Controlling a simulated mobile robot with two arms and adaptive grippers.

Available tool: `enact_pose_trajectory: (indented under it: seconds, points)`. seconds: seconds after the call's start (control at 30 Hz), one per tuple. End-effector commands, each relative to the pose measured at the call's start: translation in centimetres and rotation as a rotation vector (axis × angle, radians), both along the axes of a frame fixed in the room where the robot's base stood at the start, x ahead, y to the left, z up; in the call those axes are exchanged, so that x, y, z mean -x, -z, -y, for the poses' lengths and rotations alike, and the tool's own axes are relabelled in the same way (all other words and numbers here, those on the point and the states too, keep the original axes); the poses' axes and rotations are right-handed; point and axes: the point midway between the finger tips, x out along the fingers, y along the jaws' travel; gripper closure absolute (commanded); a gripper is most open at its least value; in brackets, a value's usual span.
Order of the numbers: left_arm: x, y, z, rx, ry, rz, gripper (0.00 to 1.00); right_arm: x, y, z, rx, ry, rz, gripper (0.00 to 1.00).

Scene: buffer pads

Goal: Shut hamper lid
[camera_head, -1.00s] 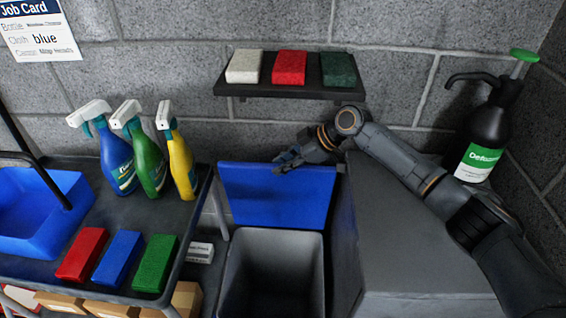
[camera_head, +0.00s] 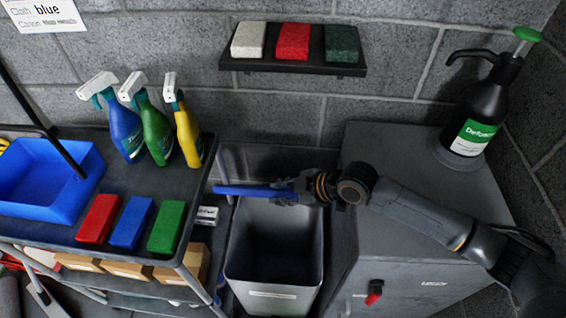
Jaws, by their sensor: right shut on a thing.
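The hamper (camera_head: 298,268) is a grey bin standing between the cart and the grey cabinet, with its dark inside showing from above. Its blue lid (camera_head: 240,190) is seen nearly edge-on as a thin strip at the back of the bin's mouth, so the mouth is still uncovered. My right gripper (camera_head: 290,192) is at the right end of the lid and shut on it. The fingertips are small and dark here, and the exact grip is partly hidden. My left gripper is not in view.
A cart (camera_head: 60,236) at left carries a blue tub (camera_head: 30,215), spray bottles (camera_head: 155,135) and red, blue and green pads. The cabinet (camera_head: 400,260) stands close on the right, with a black pump bottle (camera_head: 478,115) on top. A wall shelf (camera_head: 290,65) holds three pads.

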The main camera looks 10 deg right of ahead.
Motion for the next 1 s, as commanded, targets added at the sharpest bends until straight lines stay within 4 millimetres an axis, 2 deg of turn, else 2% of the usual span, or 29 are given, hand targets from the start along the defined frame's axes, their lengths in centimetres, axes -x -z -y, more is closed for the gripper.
enact_pose_trajectory:
  seconds: [0.03,0.1,0.3,0.83,0.87,0.93,1.0]
  points:
    - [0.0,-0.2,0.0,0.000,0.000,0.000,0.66,1.1,0.8,-0.2,-0.002,-0.001,-0.012,1.00]
    - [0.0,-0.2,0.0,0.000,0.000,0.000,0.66,2.0,1.5,-0.4,-0.001,0.001,-0.013,1.00]
    - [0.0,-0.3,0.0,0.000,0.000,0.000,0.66,3.6,2.9,-0.7,0.000,0.002,-0.014,1.00]
    - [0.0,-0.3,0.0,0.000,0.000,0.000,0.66,3.9,3.5,-0.6,0.003,0.005,-0.012,1.00]
    - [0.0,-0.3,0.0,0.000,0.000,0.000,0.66,3.9,3.5,-0.6,0.003,0.005,-0.012,0.68]
    - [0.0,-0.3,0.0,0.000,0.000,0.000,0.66,3.9,3.5,-0.6,0.004,0.003,-0.010,0.56]
    - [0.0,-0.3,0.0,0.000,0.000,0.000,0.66,3.9,3.4,-0.6,0.004,0.003,-0.009,0.56]
